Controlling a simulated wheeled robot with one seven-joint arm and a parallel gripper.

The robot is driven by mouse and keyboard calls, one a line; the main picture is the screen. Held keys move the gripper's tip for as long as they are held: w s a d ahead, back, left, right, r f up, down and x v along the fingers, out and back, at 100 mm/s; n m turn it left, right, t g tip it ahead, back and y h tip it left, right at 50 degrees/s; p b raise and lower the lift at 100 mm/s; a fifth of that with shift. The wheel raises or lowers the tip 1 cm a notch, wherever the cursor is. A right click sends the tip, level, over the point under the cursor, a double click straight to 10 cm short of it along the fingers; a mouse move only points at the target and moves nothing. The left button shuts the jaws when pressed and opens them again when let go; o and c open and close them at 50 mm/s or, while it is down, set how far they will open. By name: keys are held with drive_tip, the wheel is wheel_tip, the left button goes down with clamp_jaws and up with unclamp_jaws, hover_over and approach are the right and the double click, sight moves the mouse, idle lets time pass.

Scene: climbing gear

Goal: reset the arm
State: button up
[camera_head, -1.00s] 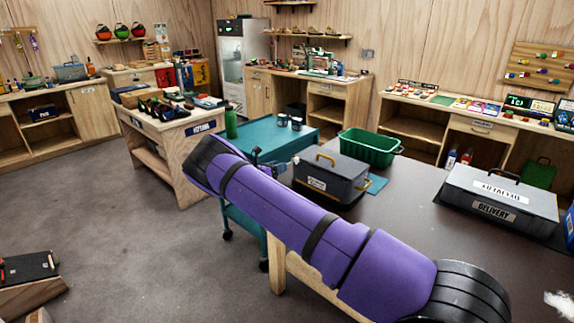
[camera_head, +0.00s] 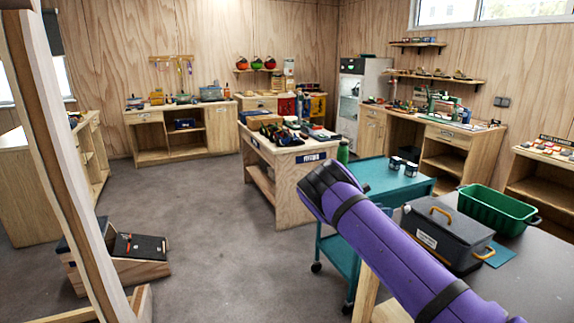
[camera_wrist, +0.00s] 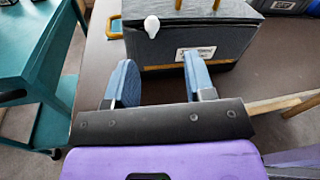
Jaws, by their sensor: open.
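My gripper (camera_wrist: 160,85) shows in the wrist view with its two blue-grey fingers spread apart and nothing between them. It is over the edge of the dark table, close to the near side of a grey toolbox (camera_wrist: 200,47) with a label. Whether a finger touches the box cannot be told. In the head view my purple arm reaches from the lower right toward the middle, and the gripper itself is hidden behind it.
The toolbox (camera_head: 440,238) and a green bin (camera_head: 497,209) stand on the dark table (camera_head: 530,270). A teal cart (camera_head: 380,182) is beside it, with two small cans. A wooden post (camera_head: 62,160) rises at left. The grey floor (camera_head: 235,260) is open in the middle.

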drive_tip(key=s+r+m+g+y, duration=0.2)
drive_tip(key=s+r+m+y, duration=1.15)
drive_tip(key=s+r, duration=1.3)
drive_tip(key=s+a+r+m+t+y, duration=0.1)
drive_tip(key=s+a+r+m, duration=0.1)
drive_tip(key=s, duration=0.7)
drive_tip(key=s+a+r+m+t+y, duration=0.1)
drive_tip(key=s+a+r+m+t, duration=0.1)
drive_tip(key=s, duration=0.8)
drive_tip(key=s+a+r+m+t+y, duration=0.1)
drive_tip(key=s+a+r+m+t, duration=0.1)
drive_tip(key=s+a+r+m, duration=0.2)
drive_tip(key=s+a+m, duration=0.1)
drive_tip(key=s+a, duration=0.2)
drive_tip(key=s, duration=0.2)
drive_tip(key=shift+s+a+y, duration=0.2)
drive_tip(key=shift+s+y, duration=0.1)
drive_tip(key=shift+y, duration=0.05)
drive_tip(key=shift+r, duration=0.1)
